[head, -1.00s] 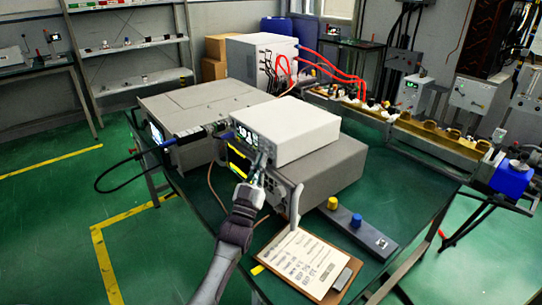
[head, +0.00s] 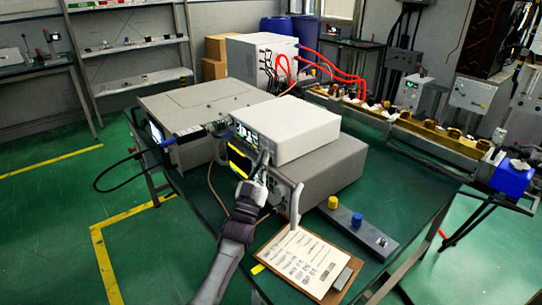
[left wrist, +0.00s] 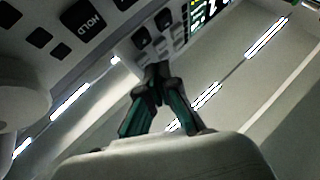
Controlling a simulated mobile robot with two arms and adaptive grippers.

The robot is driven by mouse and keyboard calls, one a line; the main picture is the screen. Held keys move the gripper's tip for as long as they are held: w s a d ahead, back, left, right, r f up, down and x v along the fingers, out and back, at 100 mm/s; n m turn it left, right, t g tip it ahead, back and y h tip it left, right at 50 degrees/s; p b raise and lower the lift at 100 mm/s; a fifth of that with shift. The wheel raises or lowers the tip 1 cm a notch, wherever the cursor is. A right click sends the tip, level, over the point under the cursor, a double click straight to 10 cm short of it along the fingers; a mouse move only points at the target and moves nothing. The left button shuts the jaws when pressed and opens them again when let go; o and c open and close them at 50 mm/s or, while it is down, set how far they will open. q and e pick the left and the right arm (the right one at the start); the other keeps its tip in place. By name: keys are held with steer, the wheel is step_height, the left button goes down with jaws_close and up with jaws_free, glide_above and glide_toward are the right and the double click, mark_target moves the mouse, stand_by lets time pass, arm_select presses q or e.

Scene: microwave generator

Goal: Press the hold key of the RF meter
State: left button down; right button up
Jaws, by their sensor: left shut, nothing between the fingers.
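In the head view, a white-topped instrument (head: 286,128) with a lit display (head: 246,134) sits on a wider grey instrument (head: 330,172) with a yellow-green screen. In the left wrist view, a dark key marked HOLD (left wrist: 82,18) shows upside down on a pale panel at the upper left, beside other dark keys. My left gripper (head: 264,160) is shut and empty, in front of the instruments' key side; it also shows in the left wrist view (left wrist: 158,72). There its tips appear right of and below the HOLD key, overlapping a smaller-key panel. Contact cannot be told. My right gripper is not in view.
A handle (head: 296,203) stands out on the lower instrument's front, close to my left gripper. A clipboard (head: 300,262) and a bar with yellow and blue knobs (head: 358,226) lie on the green table. A round knob (left wrist: 18,95) sits near the HOLD key.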

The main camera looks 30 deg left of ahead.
arm_select(q)
steer(key=shift+w+d, duration=0.15)
steer(key=shift+w, duration=0.2)
stand_by(0.7)
steer(key=shift+s, duration=0.15)
stand_by(0.3)
steer(key=shift+s+a, duration=0.3)
steer(key=shift+s, duration=0.3)
steer(key=s+p, duration=0.1)
steer(key=s+a+p, duration=0.1)
steer(key=s, duration=0.1)
steer(key=s+a, duration=0.1)
steer(key=shift+s+p, duration=0.3)
steer(key=shift+p, duration=0.1)
stand_by(0.7)
